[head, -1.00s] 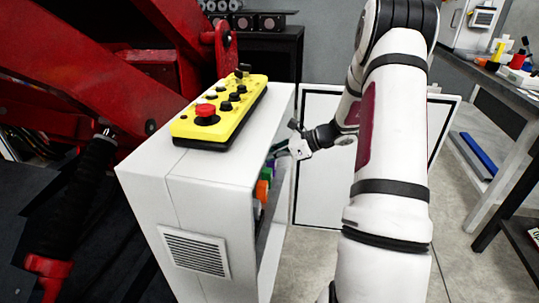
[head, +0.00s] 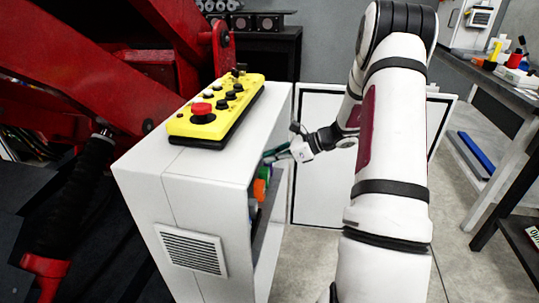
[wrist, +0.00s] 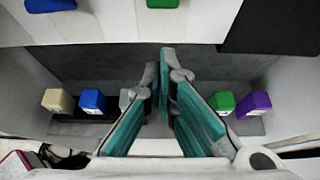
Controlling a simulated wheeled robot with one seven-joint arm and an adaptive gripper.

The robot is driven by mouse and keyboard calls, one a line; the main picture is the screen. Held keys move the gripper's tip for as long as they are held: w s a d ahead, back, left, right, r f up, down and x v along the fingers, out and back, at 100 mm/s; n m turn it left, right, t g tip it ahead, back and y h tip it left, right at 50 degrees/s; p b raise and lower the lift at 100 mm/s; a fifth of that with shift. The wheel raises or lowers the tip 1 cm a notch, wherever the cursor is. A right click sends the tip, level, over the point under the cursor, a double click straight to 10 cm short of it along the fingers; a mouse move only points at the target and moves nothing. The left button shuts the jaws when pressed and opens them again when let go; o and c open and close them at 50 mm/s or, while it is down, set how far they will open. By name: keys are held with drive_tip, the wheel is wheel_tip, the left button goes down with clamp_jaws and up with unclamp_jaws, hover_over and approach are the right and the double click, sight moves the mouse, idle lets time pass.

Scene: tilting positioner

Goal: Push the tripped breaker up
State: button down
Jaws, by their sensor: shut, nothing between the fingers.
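In the wrist view, a row of coloured blocks sits along the cabinet's inside: beige (wrist: 58,101), blue (wrist: 92,101), grey (wrist: 128,98), green (wrist: 222,103) and purple (wrist: 258,103). I cannot tell which of these, if any, is the tripped breaker. My gripper (wrist: 166,62) is shut and empty, its teal fingers pointing into the cabinet between the grey and green blocks. The left finger partly covers the grey block, and anything directly behind the fingers is hidden. In the head view, my gripper (head: 276,155) reaches into the open side of the white cabinet (head: 200,200), near an orange block (head: 259,190).
A yellow control box (head: 215,112) with a red button lies on the cabinet. The open cabinet door (head: 318,190) stands behind my wrist. A red machine (head: 90,70) is at left, a workbench (head: 510,90) at right. The cabinet walls leave little side room.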

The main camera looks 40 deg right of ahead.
drive_tip(key=s+d+r+p, duration=0.2)
drive_tip(key=s+d+r, duration=0.2)
drive_tip(key=s+r, duration=0.1)
drive_tip(key=shift+s+r, duration=0.2)
drive_tip(key=shift+r, duration=0.7)
drive_tip(key=shift+d, duration=0.15)
